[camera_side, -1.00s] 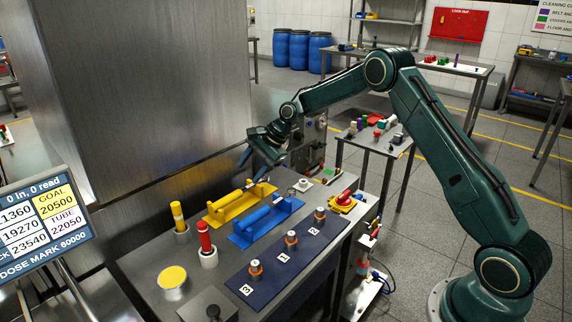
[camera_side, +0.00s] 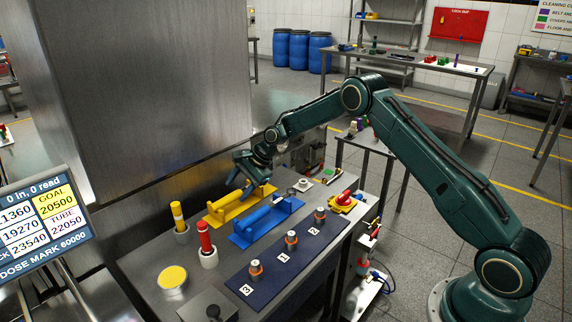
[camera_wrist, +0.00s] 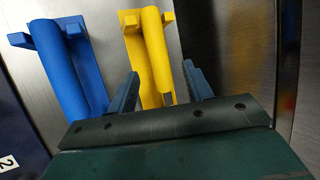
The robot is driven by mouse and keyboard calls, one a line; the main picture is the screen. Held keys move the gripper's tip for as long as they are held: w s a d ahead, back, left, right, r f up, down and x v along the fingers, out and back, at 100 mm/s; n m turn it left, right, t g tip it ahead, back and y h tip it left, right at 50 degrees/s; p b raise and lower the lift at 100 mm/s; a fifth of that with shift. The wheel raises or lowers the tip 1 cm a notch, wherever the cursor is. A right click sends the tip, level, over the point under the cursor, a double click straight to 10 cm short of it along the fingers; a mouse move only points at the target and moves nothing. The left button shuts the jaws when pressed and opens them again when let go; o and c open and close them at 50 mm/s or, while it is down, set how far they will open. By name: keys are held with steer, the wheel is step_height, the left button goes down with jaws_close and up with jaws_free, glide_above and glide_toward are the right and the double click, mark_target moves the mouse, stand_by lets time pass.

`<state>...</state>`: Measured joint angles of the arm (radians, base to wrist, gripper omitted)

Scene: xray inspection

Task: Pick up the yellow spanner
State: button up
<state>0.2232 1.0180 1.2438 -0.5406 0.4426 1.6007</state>
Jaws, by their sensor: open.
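The yellow spanner (camera_side: 230,200) looks like a straight yellow bar lying on a yellow stand (camera_side: 214,221) on the steel bench. My gripper (camera_side: 241,186) is open, just above the bar's far end. In the wrist view the yellow spanner (camera_wrist: 154,52) runs lengthwise between the two fingers of my gripper (camera_wrist: 160,88), one finger on each side. The fingers do not seem to touch it, and the bar's near end is partly hidden behind the gripper.
A blue bar (camera_side: 264,216) on a blue stand lies close beside it. A dark mat (camera_side: 272,271) with numbered pieces lies along the front. A tall metal cabinet wall (camera_side: 150,80) rises behind the bench.

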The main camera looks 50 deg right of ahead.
mark_target(233, 195)
steer(key=shift+x, duration=1.6)
jaws_close()
